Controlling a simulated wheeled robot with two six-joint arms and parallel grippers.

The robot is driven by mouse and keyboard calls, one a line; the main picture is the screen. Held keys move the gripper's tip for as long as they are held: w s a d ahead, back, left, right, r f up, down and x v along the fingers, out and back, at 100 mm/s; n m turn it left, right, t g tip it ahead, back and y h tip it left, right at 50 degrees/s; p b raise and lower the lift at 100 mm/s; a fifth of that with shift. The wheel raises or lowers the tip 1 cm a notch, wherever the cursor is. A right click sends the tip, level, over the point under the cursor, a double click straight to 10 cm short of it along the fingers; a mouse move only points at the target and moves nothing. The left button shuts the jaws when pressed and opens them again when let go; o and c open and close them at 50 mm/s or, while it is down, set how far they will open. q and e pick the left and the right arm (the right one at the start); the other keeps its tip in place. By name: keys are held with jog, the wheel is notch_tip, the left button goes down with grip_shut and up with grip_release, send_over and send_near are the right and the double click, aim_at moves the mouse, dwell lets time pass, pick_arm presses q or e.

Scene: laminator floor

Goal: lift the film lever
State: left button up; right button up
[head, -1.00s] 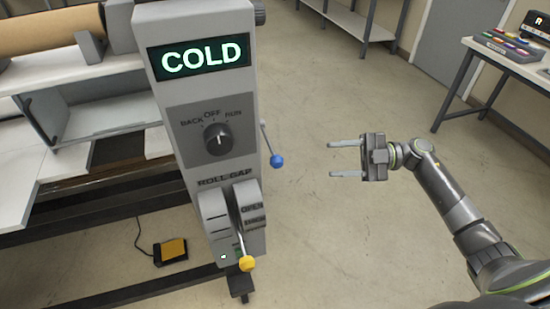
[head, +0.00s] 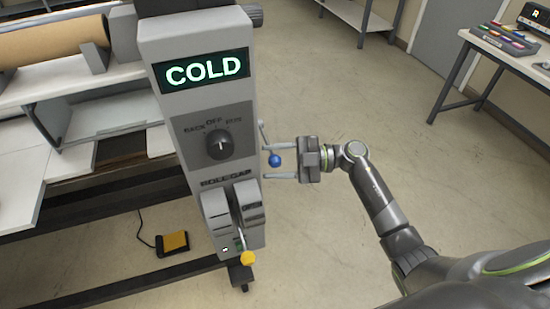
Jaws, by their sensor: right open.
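The laminator's grey control column (head: 205,110) stands left of centre in the head view. A lever with a blue ball knob (head: 275,160) sticks out from its right side; I take it for the film lever. A second lever with a yellow knob (head: 247,258) sits lower, at the roll gap slot. My right gripper (head: 280,162) is open, with one finger above the blue knob and one below it. The knob appears between the fingers; I cannot tell whether they touch it. My left gripper is not in view.
A dial (head: 219,144) and a green COLD display (head: 206,70) are on the column. A yellow foot pedal (head: 173,243) lies on the floor. A table (head: 505,62) stands at the upper right. The floor between is clear.

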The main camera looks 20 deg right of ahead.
grip_shut()
dwell(0.3)
